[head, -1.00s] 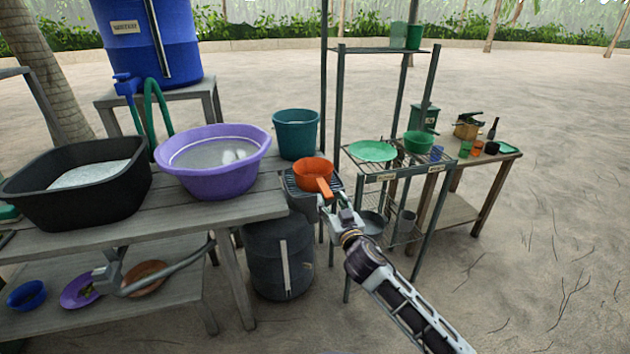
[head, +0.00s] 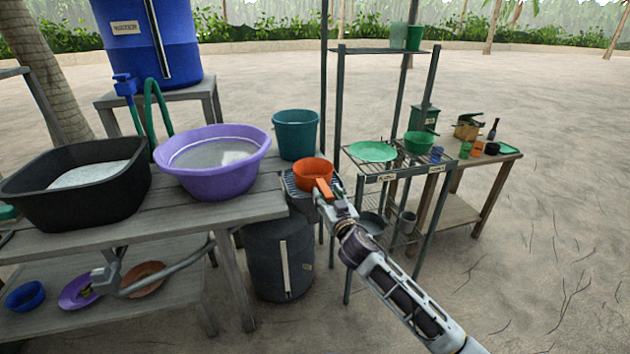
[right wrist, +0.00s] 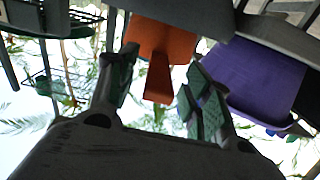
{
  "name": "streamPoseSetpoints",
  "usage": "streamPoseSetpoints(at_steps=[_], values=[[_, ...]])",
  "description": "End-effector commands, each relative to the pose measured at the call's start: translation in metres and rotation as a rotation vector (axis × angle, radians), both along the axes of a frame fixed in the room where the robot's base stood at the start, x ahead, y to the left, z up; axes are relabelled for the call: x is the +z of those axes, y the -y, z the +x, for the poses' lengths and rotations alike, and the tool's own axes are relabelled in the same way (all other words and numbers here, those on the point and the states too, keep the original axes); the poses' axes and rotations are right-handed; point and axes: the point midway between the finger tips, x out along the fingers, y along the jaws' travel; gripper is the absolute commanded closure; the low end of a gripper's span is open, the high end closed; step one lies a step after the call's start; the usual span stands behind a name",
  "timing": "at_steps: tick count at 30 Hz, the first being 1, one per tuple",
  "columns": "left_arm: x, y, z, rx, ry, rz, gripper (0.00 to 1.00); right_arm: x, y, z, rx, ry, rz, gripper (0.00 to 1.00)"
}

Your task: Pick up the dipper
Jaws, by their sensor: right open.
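The dipper (head: 313,171) is an orange cup with a flat orange handle, resting on a small rack at the right end of the wooden table. Its handle points toward me. My right gripper (head: 328,200) is at the handle. In the right wrist view the dipper (right wrist: 162,40) shows with its handle hanging between the two spread fingers of my right gripper (right wrist: 162,88). There are gaps on both sides, so the gripper is open and not holding it. My left gripper is not in view.
A purple basin (head: 222,182) and a teal bucket (head: 296,135) stand close to the dipper. A black tub (head: 100,205) is farther left. A metal shelf (head: 347,95) with green dishes stands just right of the dipper. Open sand lies to the right.

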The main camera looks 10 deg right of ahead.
Motion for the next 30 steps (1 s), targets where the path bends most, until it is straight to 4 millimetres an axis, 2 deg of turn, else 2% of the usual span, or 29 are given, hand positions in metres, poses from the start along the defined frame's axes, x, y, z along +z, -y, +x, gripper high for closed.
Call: streamPoseSetpoints(at_steps=[10, 21, 30], values=[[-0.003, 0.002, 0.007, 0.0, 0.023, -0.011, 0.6, 0.0, -0.001, 0.01, 0.001, 0.001, -0.001, 0.5], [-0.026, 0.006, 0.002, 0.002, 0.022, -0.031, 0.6, 0.0, -0.001, 0.034, 0.0, 0.002, -0.002, 0.5], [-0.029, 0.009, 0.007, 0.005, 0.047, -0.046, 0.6, 0.0, -0.001, 0.05, 0.0, 0.001, 0.0, 0.5]])
